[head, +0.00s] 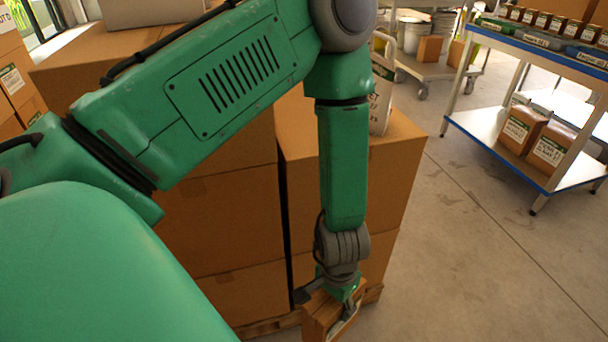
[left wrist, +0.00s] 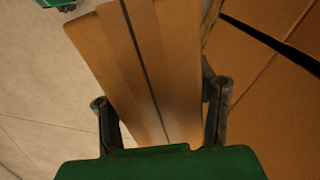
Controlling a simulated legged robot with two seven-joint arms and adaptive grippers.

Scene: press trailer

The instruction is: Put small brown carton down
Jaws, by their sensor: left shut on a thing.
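The small brown carton (head: 320,314) is at the bottom centre of the head view, low in front of the stacked boxes. My left gripper (head: 331,298) points down and is shut on it. In the left wrist view the carton (left wrist: 150,65) fills the middle, with a dark seam along its face. The fingers of my left gripper (left wrist: 162,118) stand on its two sides. The carton's lower end is cut off in the head view, so I cannot tell whether it touches anything. My right gripper is not in view.
Large brown boxes (head: 235,220) are stacked on a wooden pallet (head: 265,326) right beside the carton. A white container (head: 381,98) stands on top. A blue-edged shelf cart (head: 500,148) with small cartons (head: 522,128) stands at the right. The concrete floor (head: 470,250) between is clear.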

